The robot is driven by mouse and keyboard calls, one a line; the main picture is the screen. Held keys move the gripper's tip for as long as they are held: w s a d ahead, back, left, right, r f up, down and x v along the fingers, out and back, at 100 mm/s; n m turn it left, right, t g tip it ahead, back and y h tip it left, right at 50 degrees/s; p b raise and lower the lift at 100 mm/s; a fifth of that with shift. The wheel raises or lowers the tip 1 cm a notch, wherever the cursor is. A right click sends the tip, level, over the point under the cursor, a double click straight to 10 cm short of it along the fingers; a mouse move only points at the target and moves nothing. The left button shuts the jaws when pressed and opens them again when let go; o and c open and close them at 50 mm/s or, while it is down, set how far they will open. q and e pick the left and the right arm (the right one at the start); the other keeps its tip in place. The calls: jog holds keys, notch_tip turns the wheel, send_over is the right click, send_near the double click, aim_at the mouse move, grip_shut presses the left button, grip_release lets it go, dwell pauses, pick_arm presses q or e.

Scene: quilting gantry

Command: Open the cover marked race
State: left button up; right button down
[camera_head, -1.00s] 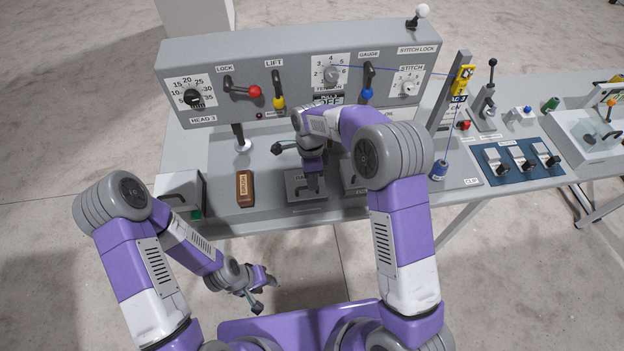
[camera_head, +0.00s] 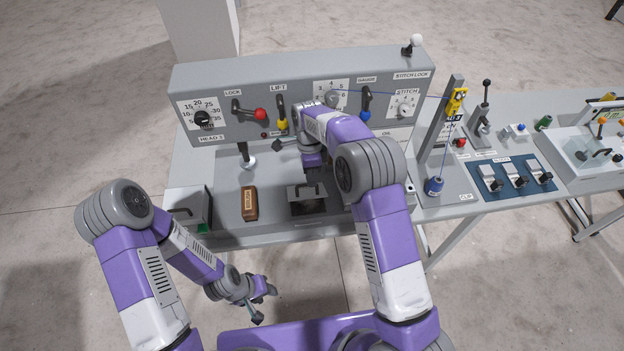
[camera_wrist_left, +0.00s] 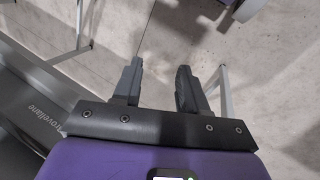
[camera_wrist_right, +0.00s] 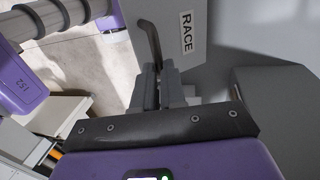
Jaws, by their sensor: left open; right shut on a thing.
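The race cover (camera_head: 299,194) is a grey plate on the machine bed, with a dark opening (camera_head: 310,208) along its front side, so it appears tilted up. Its RACE label (camera_wrist_right: 187,32) and dark bar handle (camera_wrist_right: 149,40) show in the right wrist view. My right gripper (camera_wrist_right: 160,80) is shut on the handle; in the head view, my arm partly hides this grip. My left gripper (camera_head: 264,301) is open and empty in front of the bench; its spread fingers (camera_wrist_left: 159,85) show in the left wrist view, above the floor.
A brown block (camera_head: 250,203) lies on the bed left of the cover. The upright panel (camera_head: 300,75) with levers and dials stands behind. A post (camera_head: 447,120) with blue thread stands at right. My right arm hides the bed right of the cover.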

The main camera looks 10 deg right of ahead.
dwell(0.4)
pick_arm(q)
jog(key=c, duration=0.3)
jog(key=shift+w+d+n, duration=0.25)
jog(key=shift+w+n, duration=0.05)
jog(key=shift+c, duration=1.1)
jog(key=w+d+n+t, duration=0.1)
jog(key=w+n, duration=0.1)
jog(key=w+d+r+n+t, duration=0.1)
jog(key=d+n, duration=0.1)
jog(key=w+d+r+n+t, duration=0.1)
jog(key=w+d+n, duration=0.1)
jog(key=shift+w+r, duration=0.2)
jog(key=shift+w, duration=0.15)
grip_shut()
jog(key=w+d+r+n+t+y, duration=0.25)
jog(key=d+r+n+t, duration=0.25)
jog(key=r+n, duration=0.6)
jog(key=w+d+r+n+t+y, duration=0.25)
jog(key=d+r+n+t, duration=0.35)
jog(key=n, duration=1)
jog(key=shift+g+h, duration=0.4)
jog(key=shift+g, duration=0.3)
jog(key=x, duration=0.3)
jog(key=a+x, duration=0.1)
jog(key=x, duration=0.2)
jog(key=r+x, duration=0.1)
jog(key=x, duration=0.3)
jog(key=shift+w+a, duration=0.15)
jog(key=shift+w, duration=0.15)
